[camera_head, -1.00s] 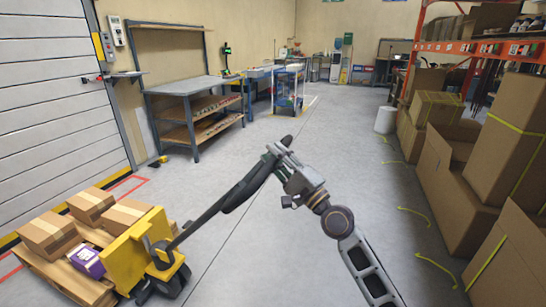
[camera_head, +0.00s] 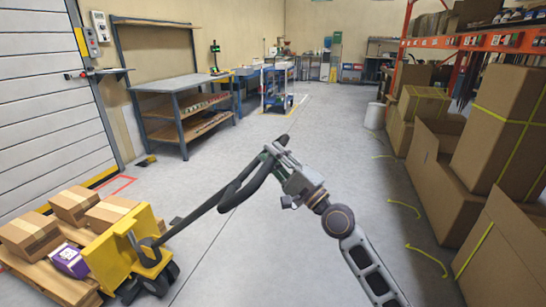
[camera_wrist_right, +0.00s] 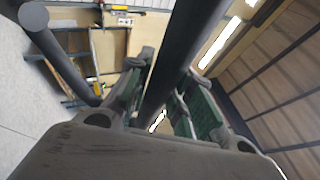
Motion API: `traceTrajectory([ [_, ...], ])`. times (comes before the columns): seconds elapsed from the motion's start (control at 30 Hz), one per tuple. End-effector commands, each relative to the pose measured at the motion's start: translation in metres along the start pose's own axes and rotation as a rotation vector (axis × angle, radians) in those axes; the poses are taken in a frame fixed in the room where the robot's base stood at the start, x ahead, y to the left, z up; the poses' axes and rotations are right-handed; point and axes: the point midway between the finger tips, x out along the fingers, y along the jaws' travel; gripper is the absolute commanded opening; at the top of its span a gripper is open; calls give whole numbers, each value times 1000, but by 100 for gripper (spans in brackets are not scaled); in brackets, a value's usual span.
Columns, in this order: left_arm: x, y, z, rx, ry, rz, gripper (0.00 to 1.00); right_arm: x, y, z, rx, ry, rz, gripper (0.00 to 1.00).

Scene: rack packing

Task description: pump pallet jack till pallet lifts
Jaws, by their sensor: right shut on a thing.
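The yellow pallet jack (camera_head: 118,258) stands at the lower left, its dark handle shaft (camera_head: 198,212) slanting up to the right and ending in a loop. My right gripper (camera_head: 274,153) is shut on the handle near its upper end. In the right wrist view the dark handle bar (camera_wrist_right: 182,50) passes between the green-padded fingers (camera_wrist_right: 158,100). The wooden pallet (camera_head: 42,280) lies beside the jack, loaded with cardboard boxes (camera_head: 74,205) and a purple-and-white package (camera_head: 70,261). The forks are hidden, and the pallet's height above the floor is hard to tell. My left gripper is out of view.
A workbench with shelves (camera_head: 178,88) stands beyond the jack at the left, next to a roller door (camera_head: 45,95). Large cardboard boxes (camera_head: 437,190) and an orange rack (camera_head: 470,44) line the right. The middle floor (camera_head: 330,130) is clear.

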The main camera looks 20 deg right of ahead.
Motion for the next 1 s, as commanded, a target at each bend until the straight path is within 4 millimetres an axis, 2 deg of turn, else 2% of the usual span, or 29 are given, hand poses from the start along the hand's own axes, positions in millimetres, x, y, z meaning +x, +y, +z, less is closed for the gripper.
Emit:
traceTrajectory([
  [0.27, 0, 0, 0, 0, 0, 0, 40, 0, 2, 0, 1, 0, 5, 0],
  [0.3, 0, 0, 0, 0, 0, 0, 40, 0, 2, 0, 1, 0, 5, 23],
  [0.47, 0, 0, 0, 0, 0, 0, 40, 0, 2, 0, 1, 0, 3, 44],
  [1.0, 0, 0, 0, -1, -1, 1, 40, -3, 0, 0, -1, 0, 1, 44],
])
